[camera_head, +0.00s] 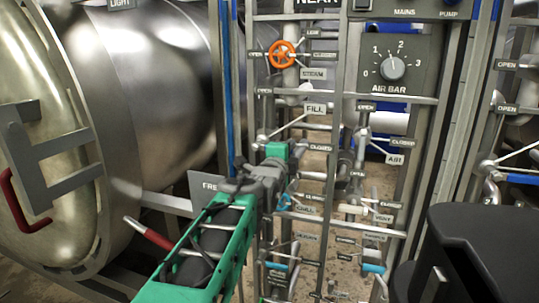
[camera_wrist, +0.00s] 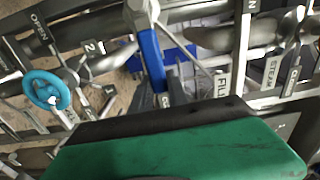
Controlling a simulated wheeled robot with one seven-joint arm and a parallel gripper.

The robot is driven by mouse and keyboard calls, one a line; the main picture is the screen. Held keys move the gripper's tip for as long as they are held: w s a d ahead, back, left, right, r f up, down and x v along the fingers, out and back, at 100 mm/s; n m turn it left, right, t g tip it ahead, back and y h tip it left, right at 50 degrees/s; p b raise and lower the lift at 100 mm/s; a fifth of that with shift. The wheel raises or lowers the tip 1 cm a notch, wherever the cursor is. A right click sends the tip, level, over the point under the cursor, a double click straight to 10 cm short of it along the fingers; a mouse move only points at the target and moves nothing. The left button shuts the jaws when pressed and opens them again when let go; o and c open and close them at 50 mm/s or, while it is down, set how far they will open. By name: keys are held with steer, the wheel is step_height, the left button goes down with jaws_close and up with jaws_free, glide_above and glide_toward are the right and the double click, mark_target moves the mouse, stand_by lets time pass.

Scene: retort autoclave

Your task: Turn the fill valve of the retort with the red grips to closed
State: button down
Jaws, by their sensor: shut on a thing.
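The retort (camera_head: 150,60) with the red grips fills the left of the head view. A red grip (camera_head: 14,200) is on its door and another red grip (camera_head: 152,234) sits lower. The FILL label (camera_head: 315,109) is on the pipe rack to its right, and it also shows in the wrist view (camera_wrist: 222,86). My gripper (camera_head: 277,155) is at the rack just below and left of that label, shut on the fill valve's handle.
An orange handwheel (camera_head: 282,54) is above my gripper, near the STEAM label (camera_head: 313,74). The AIR BAR dial (camera_head: 392,68) is at upper right. Several other valves and pipes crowd below and right. A black block (camera_head: 480,250) stands at lower right.

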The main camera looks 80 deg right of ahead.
steer(key=shift+f, duration=0.3)
steer(key=c, duration=1.3)
jaws_free()
steer(key=shift+r, duration=0.1)
steer(key=a, duration=0.5)
steer(key=w+a+p, duration=0.1)
steer(key=a, duration=0.1)
steer(key=shift+a, duration=0.4)
steer(key=shift+r, duration=0.1)
